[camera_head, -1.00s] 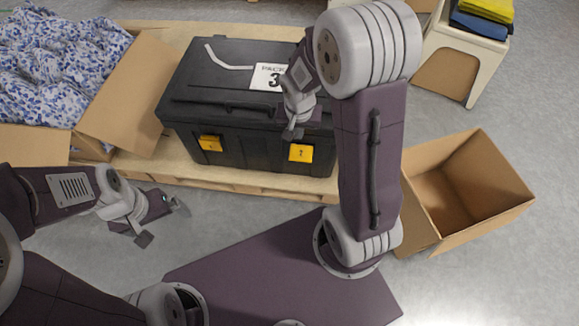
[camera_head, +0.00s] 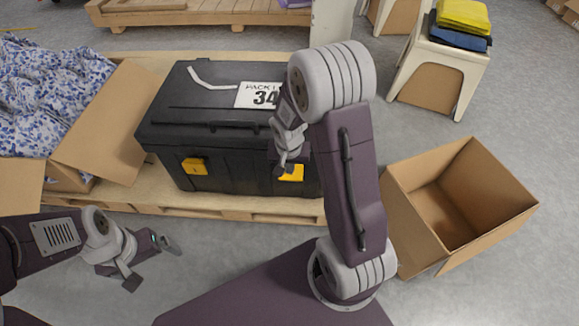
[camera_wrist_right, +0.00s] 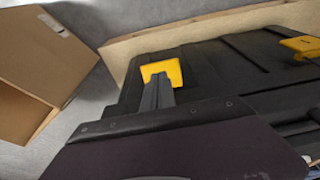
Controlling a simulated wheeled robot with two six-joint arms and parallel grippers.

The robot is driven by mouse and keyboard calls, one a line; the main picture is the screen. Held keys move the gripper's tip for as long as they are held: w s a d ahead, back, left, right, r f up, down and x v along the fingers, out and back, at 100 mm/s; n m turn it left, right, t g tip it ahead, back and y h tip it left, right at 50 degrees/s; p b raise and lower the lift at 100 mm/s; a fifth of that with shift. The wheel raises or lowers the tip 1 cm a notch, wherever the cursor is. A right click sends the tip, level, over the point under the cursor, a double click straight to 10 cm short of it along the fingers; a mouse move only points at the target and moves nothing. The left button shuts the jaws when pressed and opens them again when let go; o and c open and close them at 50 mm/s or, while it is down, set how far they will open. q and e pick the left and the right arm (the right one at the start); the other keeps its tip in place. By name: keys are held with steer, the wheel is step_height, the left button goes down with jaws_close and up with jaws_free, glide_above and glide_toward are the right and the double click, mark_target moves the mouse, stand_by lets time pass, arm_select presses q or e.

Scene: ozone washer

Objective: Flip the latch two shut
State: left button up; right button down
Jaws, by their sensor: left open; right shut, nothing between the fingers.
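A black lidded case (camera_head: 230,120) has two yellow latches on its front: a left latch (camera_head: 194,166) and a right latch (camera_head: 291,174). I cannot read their numbers, so I cannot tell which is latch two. My right gripper (camera_head: 284,163) is shut and empty, its tips right at the right latch and partly covering it. In the right wrist view the shut fingers (camera_wrist_right: 157,92) overlap one yellow latch (camera_wrist_right: 163,69); whether they touch is unclear. The other latch (camera_wrist_right: 302,46) is at the right edge. My left gripper (camera_head: 151,264) is open and empty, low in front of the pallet.
The case stands on a wooden pallet (camera_head: 150,198). A carton with blue-patterned cloth (camera_head: 45,95) is at its left. An open empty cardboard box (camera_head: 450,205) is on the floor at right. A white stool (camera_head: 437,70) holding folded cloths is behind. Floor between the left gripper and pallet is clear.

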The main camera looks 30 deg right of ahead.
mark_target(290, 178)
steer(key=b+x, duration=0.3)
steer(key=x, duration=0.3)
steer(key=shift+w+d+f, duration=0.1)
steer(key=shift+f, duration=0.2)
arm_select(q)
step_height(290, 178, down, 4)
steer(key=shift+r, duration=0.1)
